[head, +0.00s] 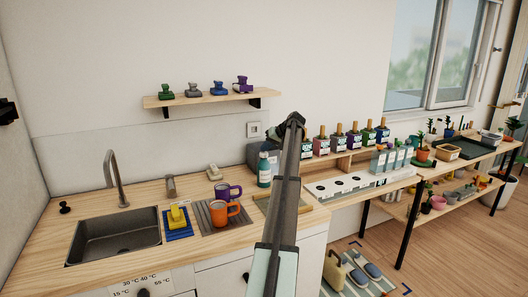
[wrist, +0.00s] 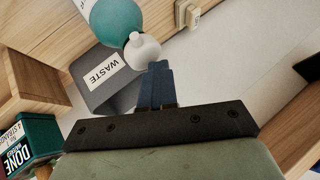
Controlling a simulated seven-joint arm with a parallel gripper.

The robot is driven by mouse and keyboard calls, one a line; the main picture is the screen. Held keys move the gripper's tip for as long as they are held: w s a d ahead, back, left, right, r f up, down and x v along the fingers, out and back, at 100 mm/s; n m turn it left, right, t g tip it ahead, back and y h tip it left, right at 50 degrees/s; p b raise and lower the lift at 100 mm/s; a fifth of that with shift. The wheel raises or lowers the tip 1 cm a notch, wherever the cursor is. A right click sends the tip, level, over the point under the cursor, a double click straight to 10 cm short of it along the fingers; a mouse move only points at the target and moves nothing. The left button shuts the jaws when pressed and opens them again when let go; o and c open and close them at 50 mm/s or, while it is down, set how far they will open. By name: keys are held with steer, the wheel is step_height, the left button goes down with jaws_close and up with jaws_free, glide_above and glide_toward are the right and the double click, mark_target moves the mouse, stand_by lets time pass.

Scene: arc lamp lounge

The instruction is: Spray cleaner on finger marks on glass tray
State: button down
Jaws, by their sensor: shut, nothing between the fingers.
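A teal bottle (head: 264,170) with a pale label stands at the back of the counter, just left of my arm. In the wrist view the teal bottle (wrist: 117,18) has a rounded white top, close beside my fingertips; I cannot tell whether they touch. My gripper (wrist: 158,68) is shut, with its dark blue fingers together and nothing between them. In the head view my gripper is not distinguishable behind my arm. I cannot make out a glass tray or finger marks in either view.
A grey bin labelled WASTE (wrist: 112,78) is behind my fingers. Left on the counter (head: 150,190) are a sink (head: 115,235), an orange mug (head: 223,212) and a purple mug (head: 228,191). A wall shelf (head: 215,98) hangs above.

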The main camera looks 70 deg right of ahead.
mark_target(266, 152)
steer(key=shift+r, duration=3.05)
steer(key=shift+r, duration=0.1)
stand_by(0.5)
steer(key=shift+f, duration=3.55)
stand_by(0.5)
